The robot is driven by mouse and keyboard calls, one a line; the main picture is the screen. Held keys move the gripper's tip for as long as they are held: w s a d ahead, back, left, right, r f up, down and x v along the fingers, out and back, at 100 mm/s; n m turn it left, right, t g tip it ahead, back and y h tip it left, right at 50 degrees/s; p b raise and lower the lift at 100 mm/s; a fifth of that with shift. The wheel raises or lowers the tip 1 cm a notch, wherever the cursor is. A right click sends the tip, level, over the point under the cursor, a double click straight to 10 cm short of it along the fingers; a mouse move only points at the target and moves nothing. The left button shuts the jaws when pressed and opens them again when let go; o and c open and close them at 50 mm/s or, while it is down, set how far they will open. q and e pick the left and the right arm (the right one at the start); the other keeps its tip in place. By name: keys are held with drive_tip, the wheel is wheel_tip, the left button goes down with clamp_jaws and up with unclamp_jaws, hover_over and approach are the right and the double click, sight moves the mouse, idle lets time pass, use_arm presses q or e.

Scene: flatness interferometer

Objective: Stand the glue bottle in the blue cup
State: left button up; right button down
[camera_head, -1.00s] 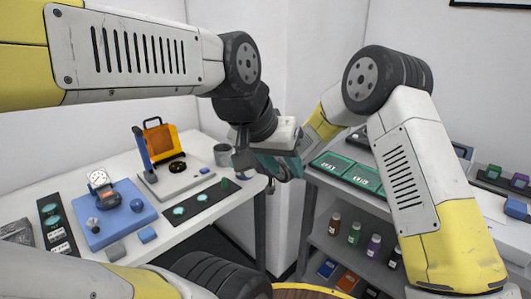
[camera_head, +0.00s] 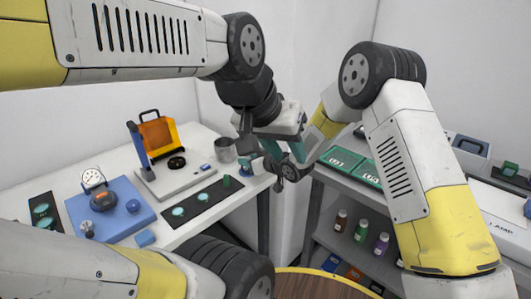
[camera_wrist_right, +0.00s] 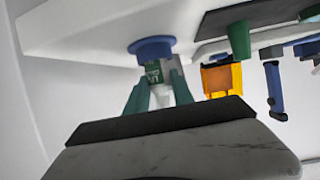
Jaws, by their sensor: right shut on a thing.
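In the right wrist view, which is upside down, a white bottle with a green label (camera_wrist_right: 153,72) is between the teal fingers of my right gripper (camera_wrist_right: 158,82), which is shut on it. The bottle's nozzle end points away from the bench. The blue cup (camera_wrist_right: 152,46) is at its other end, by the bench; I cannot tell how deep the bottle sits in it. In the head view my right gripper (camera_head: 263,163) is at the bench's right corner, partly hidden. My left gripper (camera_head: 285,150) is above and right of it, fingers apart, apparently empty.
A grey cup (camera_head: 226,149), a black strip (camera_head: 205,196) with glass discs and a green cylinder (camera_head: 227,181) stand near the right gripper. An orange case (camera_head: 160,133) is further back. A shelf unit with green trays (camera_head: 343,160) and small bottles is on the right.

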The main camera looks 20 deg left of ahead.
drive_tip(key=c, duration=1.1)
unclamp_jaws()
drive_tip(key=shift+f, duration=0.1)
